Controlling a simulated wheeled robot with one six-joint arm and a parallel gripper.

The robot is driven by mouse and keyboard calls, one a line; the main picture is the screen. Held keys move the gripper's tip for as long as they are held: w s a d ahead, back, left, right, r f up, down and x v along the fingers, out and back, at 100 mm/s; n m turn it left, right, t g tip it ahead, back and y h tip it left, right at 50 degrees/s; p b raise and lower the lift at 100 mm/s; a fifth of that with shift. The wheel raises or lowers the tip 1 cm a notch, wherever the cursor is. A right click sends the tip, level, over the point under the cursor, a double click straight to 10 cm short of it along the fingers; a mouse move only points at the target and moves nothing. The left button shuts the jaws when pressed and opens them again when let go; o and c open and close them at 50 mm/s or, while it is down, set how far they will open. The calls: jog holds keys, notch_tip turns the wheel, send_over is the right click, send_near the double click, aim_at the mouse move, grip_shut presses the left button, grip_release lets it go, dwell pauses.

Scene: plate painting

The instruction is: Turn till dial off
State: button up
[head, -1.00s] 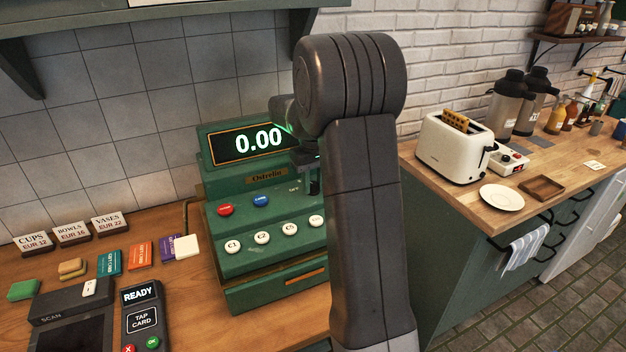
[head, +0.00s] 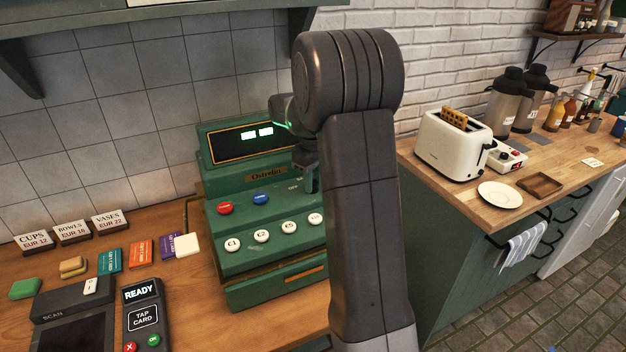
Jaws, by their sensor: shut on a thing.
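The green till (head: 262,180) stands on the wooden counter with its front toward me. Its display (head: 250,141) shows two short bright blocks in place of clear digits. A red button (head: 225,208), a blue button (head: 261,199) and white keys sit on its front. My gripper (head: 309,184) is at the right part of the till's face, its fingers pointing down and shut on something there. The dial itself is hidden behind my gripper and arm, so I cannot see its position. Small lettering shows just left of the fingers.
A card reader (head: 142,312) and scanner (head: 72,312) lie at the front left, with coloured cards, sponges and price signs (head: 72,232) behind. At right, a worktop holds a toaster (head: 452,143) and a white plate (head: 500,195). A shelf overhangs the till.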

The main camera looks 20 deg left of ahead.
jog(key=shift+r, duration=0.1)
jog(key=o, duration=1)
notch_tip(320, 180, up, 14)
jog(key=b, duration=0.1)
jog(key=shift+f, duration=0.25)
notch_tip(320, 180, down, 14)
jog(key=shift+r+p, duration=0.15)
jog(key=shift+p, duration=0.35)
